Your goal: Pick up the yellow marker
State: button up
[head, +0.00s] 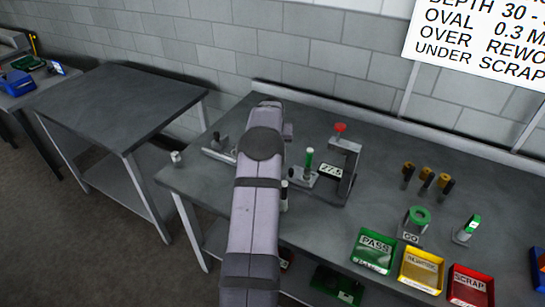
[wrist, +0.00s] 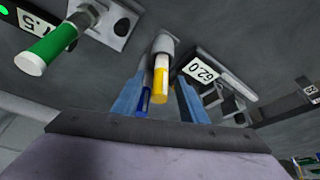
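In the wrist view, the yellow marker (wrist: 161,80) has a pale band and a yellow end, and its other end is at a grey holder (wrist: 163,45). A blue marker (wrist: 146,99) is beside it, near the left finger. My gripper (wrist: 164,76) is open, with its two blue fingers on either side of the yellow marker. I see gaps, so the fingers do not appear closed on it. In the head view, my arm covers the gripper and I cannot make out the yellow marker.
A press with a red knob (head: 340,128) stands right of my arm, with a green-handled part (head: 309,158). Green (head: 374,251), yellow (head: 421,268) and red (head: 470,287) bins line the front. A bare side table (head: 120,100) is at left.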

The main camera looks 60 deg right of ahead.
grip_shut()
jog(key=shift+r, duration=0.1)
notch_tip(320, 180, up, 9)
jog(key=b, duration=0.3)
jog(key=shift+f, duration=0.2)
jog(key=shift+s+r, duration=0.1)
jog(key=shift+r, duration=0.75)
jog(key=s+d+r+m+p, duration=0.1)
jog(key=s+d+r+p, duration=0.1)
jog(key=s+r+p, duration=0.75)
jog(key=shift+s+a+r+m+g+h, duration=0.15)
jog(key=shift+s+m+g, duration=0.4)
jog(key=shift+s+m, duration=0.6)
jog(key=shift+s+a+m+g+h, duration=0.15)
jog(key=shift+s+m+g, duration=0.55)
jog(key=shift+m, duration=0.65)
